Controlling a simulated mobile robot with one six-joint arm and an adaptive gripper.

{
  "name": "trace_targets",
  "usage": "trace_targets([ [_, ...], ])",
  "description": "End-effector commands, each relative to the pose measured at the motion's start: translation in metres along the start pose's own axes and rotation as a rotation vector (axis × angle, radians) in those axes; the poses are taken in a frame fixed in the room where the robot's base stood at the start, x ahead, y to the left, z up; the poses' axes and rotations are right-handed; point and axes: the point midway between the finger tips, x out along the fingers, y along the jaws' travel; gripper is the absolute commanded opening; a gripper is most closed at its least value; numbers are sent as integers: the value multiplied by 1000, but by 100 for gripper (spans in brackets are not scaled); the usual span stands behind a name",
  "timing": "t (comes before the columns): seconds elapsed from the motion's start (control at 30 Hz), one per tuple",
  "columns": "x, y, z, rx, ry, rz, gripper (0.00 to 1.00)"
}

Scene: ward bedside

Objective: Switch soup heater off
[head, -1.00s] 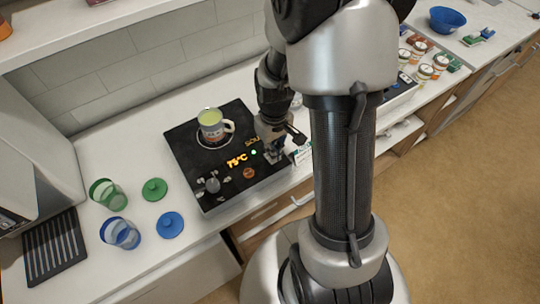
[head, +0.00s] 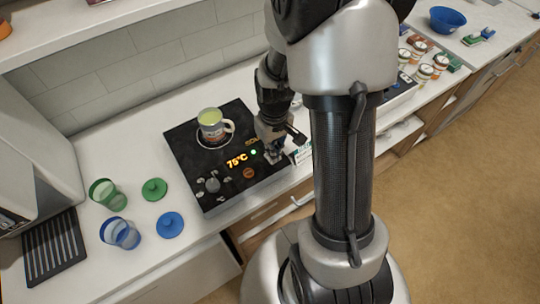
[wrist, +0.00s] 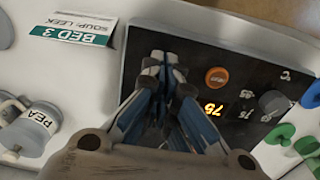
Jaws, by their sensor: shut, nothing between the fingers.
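The soup heater (head: 185,147) is a black panel on the white counter. A mug (head: 210,124) of green soup stands on its ring. Its display (head: 237,160) glows orange with 75°C, and a green light (head: 253,152) is lit beside it. An orange round button (head: 249,173) and a grey knob (head: 212,185) sit along the front; the wrist view also shows the button (wrist: 217,77) and knob (wrist: 272,102). My gripper (head: 272,158) is over the heater's right front corner, right of the button. Its fingers (wrist: 161,58) are shut and empty; they hide part of the panel.
A BED 3 soup-leek card (wrist: 75,38) and a jar marked PEA (wrist: 35,125) are beside the heater. Green (head: 108,194) and blue cups (head: 120,233) with loose green (head: 154,189) and blue lids (head: 170,225) stand left. The counter between them and the heater is partly clear.

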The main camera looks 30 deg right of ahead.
Motion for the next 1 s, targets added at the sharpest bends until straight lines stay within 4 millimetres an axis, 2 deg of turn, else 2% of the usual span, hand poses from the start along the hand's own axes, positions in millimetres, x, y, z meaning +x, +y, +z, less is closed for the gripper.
trace_targets([
  [1.0,16,0,0,0,-1,0,0],
])
